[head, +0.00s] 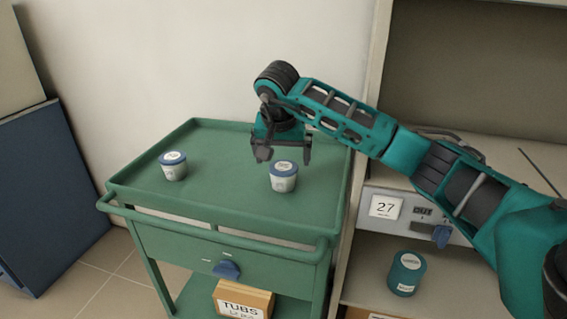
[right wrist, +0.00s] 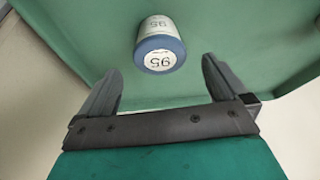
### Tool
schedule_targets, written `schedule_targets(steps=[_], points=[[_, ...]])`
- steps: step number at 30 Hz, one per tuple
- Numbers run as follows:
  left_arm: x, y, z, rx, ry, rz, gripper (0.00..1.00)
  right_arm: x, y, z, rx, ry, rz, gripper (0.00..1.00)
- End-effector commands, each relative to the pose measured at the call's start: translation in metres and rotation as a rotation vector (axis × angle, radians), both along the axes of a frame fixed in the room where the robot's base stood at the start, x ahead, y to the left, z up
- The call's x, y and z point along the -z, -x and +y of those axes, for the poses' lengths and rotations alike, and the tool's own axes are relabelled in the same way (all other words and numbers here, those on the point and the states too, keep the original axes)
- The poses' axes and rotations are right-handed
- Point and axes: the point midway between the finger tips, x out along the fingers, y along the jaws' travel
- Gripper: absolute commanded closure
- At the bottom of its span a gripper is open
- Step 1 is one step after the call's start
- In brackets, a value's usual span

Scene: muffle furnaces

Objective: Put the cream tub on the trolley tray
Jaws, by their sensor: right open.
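A cream tub with a blue lid (head: 283,177) stands upright on the green trolley tray (head: 230,192), right of its middle. A similar cream tub with a blue lid (head: 173,166) stands upright at the tray's left. My right gripper (head: 284,155) is open and empty above the tray, just behind and above the right-hand tub. In the right wrist view, a tub labelled 95 (right wrist: 161,45) sits beyond the open fingers of the gripper (right wrist: 162,75), with clear space between. My left gripper is not in view.
A raised rim surrounds the tray. A box marked TUBS (head: 243,300) is on the trolley's lower shelf. To the right, a shelving unit holds a grey unit labelled 27 (head: 384,207) and a teal tub (head: 407,273). The tray between the tubs is clear.

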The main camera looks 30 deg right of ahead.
Motion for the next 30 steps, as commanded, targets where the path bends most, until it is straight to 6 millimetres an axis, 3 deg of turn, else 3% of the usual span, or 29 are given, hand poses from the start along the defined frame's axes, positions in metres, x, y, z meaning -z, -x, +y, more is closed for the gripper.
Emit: schedule_targets(steps=[3,9,30], points=[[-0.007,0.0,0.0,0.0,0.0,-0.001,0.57,-0.026,0.007,0.007,-0.002,0.0,-0.004,0.0],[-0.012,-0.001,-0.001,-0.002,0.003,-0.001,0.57,-0.048,0.014,0.013,0.0,0.001,-0.001,0.0],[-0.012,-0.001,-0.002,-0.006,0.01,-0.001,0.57,-0.052,0.016,0.014,0.0,-0.001,0.001,0.0]])
